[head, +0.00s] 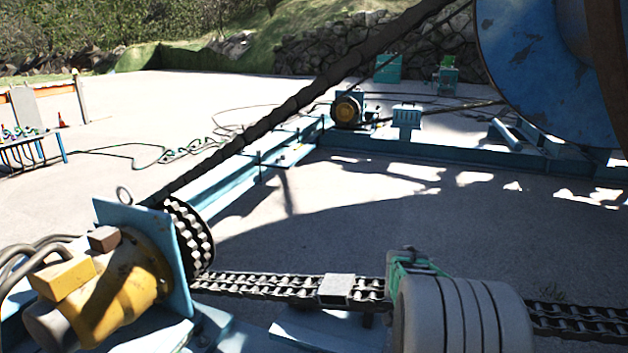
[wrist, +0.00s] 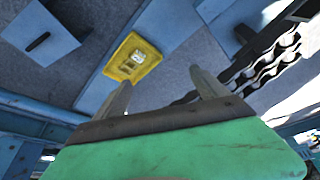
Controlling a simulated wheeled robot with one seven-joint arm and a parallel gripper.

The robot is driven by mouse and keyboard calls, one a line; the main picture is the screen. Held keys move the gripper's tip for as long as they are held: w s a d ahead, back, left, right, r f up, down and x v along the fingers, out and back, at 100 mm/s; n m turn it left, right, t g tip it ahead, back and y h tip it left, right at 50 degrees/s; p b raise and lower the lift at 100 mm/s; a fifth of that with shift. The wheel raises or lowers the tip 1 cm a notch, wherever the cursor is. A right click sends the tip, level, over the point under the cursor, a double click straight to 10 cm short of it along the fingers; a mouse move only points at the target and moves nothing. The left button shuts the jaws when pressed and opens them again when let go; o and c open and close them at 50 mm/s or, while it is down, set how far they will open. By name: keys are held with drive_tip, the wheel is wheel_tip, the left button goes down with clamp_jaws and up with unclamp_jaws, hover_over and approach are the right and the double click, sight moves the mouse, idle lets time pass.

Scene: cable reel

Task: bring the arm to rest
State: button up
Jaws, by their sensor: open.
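My gripper (wrist: 160,78) shows in the wrist view, with two grey fingers spread apart on a green body. It is open and nothing is between its fingers. A yellow piece (wrist: 148,68) with a pale middle lies beyond the left fingertip on a blue beam, apart from the fingers.
A chain (head: 270,286) runs across the foreground past a yellow motor (head: 115,290); a chain (wrist: 270,66) shows right of the fingers in the wrist view. A large blue reel (head: 535,65) stands upper right. Open concrete (head: 330,205) lies inside the blue frame.

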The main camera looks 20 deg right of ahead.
drive_tip(key=w+a+r+n+t+y+p, duration=0.15)
drive_tip(key=a+r+n+p, duration=0.4)
drive_tip(key=a+r, duration=0.7)
drive_tip(key=s+a+r+n+y+p, duration=0.1)
drive_tip(key=s+a+r+n+p, duration=0.2)
drive_tip(key=a, duration=0.3)
drive_tip(key=s+a+r+n+p, duration=0.2)
drive_tip(key=a+r+n+p, duration=0.1)
drive_tip(key=a+r, duration=0.3)
drive_tip(key=s+a+r+n+y+p, duration=0.1)
drive_tip(key=s+a+r+n+p, duration=0.2)
drive_tip(key=a, duration=0.5)
drive_tip(key=shift+s+a+r+n+t+y+p, duration=0.2)
drive_tip(key=shift+s+r+n+t+y+p, duration=0.2)
drive_tip(key=shift+r+p, duration=0.5)
